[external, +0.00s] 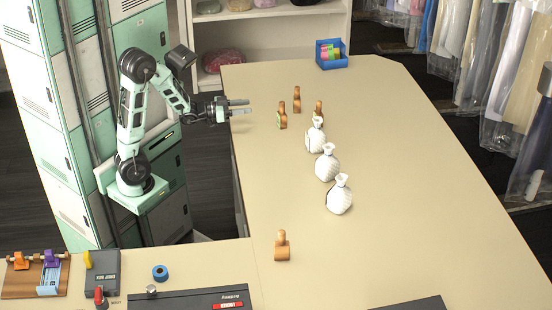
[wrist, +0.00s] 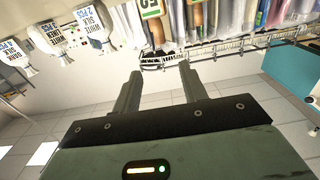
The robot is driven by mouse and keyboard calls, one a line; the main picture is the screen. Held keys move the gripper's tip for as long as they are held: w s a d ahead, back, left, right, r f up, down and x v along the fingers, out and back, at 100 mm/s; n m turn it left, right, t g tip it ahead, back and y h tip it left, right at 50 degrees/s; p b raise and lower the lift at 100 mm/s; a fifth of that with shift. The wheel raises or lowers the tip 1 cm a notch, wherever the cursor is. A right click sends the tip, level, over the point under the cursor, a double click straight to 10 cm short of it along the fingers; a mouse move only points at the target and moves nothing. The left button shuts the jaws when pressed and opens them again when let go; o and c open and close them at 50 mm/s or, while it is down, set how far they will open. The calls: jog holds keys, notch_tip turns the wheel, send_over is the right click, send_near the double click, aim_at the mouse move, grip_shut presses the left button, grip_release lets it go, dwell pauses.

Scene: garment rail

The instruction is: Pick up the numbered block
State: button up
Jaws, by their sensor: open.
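A small wooden block (external: 282,120) with a knob on top and a green face stands upright on the beige counter (external: 400,215). My gripper (external: 238,107) is open and empty, to the left of it and apart from it, fingers pointing right. In the wrist view, which looks upside down, a green plate with large pale digits (wrist: 150,8) shows at the top edge, partly cut off; it seems to be this block's face. It lies beyond my gripper's open fingers (wrist: 160,85). I cannot read the number surely.
Two similar wooden pieces (external: 297,98) (external: 319,108) stand close to the block, and another (external: 282,247) stands nearer the front. White tied bags (external: 327,166) stand in a row to the right. A blue bin (external: 332,58) sits at the back. The counter's right side is clear.

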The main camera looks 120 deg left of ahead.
aim_at(282, 106)
jog(key=p+x, duration=0.9)
jog(key=x, duration=0.6)
jog(key=shift+s+a+f+p, duration=0.1)
jog(key=shift+p, duration=0.3)
grip_shut()
